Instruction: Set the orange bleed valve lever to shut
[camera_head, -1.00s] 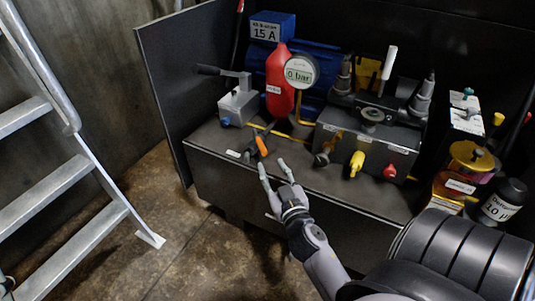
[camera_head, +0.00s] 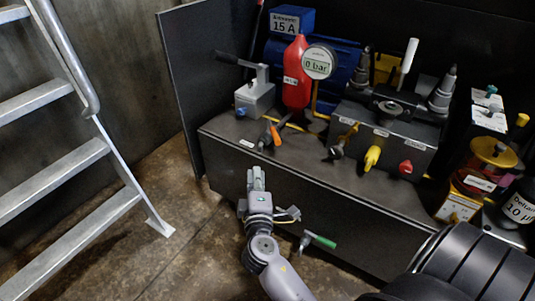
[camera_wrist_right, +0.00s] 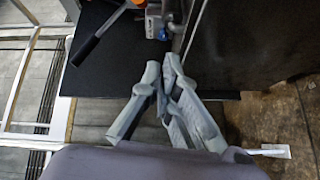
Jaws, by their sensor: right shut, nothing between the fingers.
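The orange bleed valve lever (camera_head: 276,134) is at the front left edge of the dark bench top in the head view, beside a black fitting. It slants, and I cannot tell its exact setting. My right gripper (camera_head: 257,173) is in front of the bench, below the lever and apart from it. Its fingers are together and empty. My left gripper is not in view.
On the bench (camera_head: 300,172) stand a grey hand pump (camera_head: 255,96), a red bottle (camera_head: 297,75), a gauge reading 0 bar (camera_head: 318,63) and a valve block (camera_head: 385,130). A green-handled valve (camera_head: 320,241) sticks out in front. A ladder (camera_head: 75,175) stands left.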

